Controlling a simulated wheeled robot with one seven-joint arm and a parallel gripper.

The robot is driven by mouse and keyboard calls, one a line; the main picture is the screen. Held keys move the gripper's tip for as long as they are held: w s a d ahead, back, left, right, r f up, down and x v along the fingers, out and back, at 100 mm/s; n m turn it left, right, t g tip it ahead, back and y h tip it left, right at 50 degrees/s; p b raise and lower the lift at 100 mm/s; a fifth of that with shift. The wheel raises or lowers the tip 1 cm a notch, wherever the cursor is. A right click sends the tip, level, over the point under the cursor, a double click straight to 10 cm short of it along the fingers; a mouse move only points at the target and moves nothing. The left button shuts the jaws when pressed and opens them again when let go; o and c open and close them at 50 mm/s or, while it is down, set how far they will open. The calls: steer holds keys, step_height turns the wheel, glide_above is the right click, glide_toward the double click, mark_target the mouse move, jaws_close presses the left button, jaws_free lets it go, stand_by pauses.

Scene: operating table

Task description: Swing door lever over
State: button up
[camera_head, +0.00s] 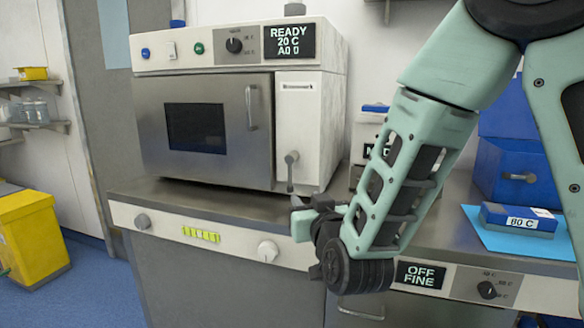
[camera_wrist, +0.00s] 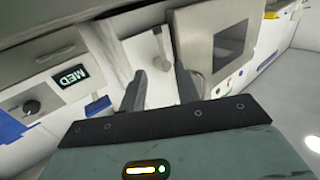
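The steel-fronted oven (camera_head: 205,125) stands on the counter with its door shut. The door lever (camera_head: 290,172) is a small grey handle on the white panel right of the door, hanging straight down from its pivot. In the wrist view the lever (camera_wrist: 160,62) shows just beyond my fingertips, roughly between them. My gripper (camera_head: 298,208) is just below and in front of the lever in the head view, its fingers partly hidden. In the wrist view my gripper (camera_wrist: 160,86) has its two dark fingers apart with nothing held. Whether a finger touches the lever cannot be told.
The oven's display (camera_head: 288,40) reads READY 20 C. A vertical door handle (camera_head: 251,108) is left of the lever. A small unit (camera_head: 368,140) stands behind my arm. A blue block marked 80 C (camera_head: 518,218) lies on a blue mat at right.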

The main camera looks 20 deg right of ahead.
mark_target(291, 180)
steer(key=w+p, duration=0.1)
steer(key=w, duration=0.3)
steer(key=w+p, duration=0.1)
steer(key=w, duration=0.3)
steer(key=w+p, duration=0.1)
steer(key=w, duration=0.3)
steer(key=shift+w+d+p, duration=0.2)
steer(key=shift+d+p, duration=0.05)
steer(key=shift+p, duration=0.05)
steer(key=shift+f, duration=0.1)
jaws_close()
